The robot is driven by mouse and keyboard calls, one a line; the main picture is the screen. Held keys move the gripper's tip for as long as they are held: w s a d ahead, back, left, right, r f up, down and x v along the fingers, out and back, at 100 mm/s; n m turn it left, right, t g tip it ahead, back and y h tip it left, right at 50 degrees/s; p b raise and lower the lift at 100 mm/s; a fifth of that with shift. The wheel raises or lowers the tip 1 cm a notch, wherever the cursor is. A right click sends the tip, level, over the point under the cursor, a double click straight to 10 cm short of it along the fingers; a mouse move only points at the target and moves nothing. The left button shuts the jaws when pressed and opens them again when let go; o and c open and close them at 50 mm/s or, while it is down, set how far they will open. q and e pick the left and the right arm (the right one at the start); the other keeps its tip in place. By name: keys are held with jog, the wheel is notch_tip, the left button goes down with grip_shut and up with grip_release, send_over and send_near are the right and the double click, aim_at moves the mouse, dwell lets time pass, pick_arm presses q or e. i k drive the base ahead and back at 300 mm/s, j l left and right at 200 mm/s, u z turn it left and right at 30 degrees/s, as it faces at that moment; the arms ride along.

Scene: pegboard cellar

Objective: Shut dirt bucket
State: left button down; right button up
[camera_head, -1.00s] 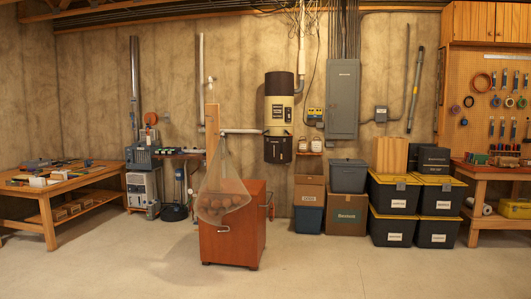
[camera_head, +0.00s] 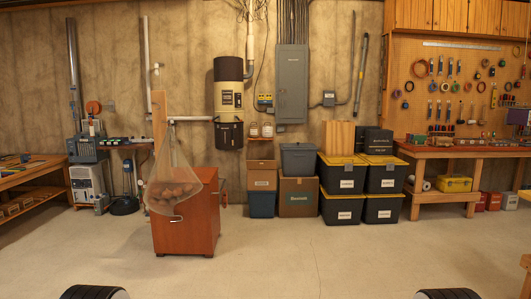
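A wall-mounted vacuum canister (camera_head: 228,96), cream with a black top, hangs on the back wall left of centre. Its black dirt bucket (camera_head: 230,136) is at the bottom of the canister. The bucket is small and distant, so I cannot tell whether it sits fully closed against the canister.
A red-brown cabinet (camera_head: 186,222) with a hanging net bag (camera_head: 172,187) stands in front, left of the canister. Boxes (camera_head: 263,180) and yellow-lidded totes (camera_head: 342,207) line the wall to the right. A workbench (camera_head: 460,152) is at far right. The floor ahead is clear.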

aim_at(228, 136)
jog(key=i, duration=5.9)
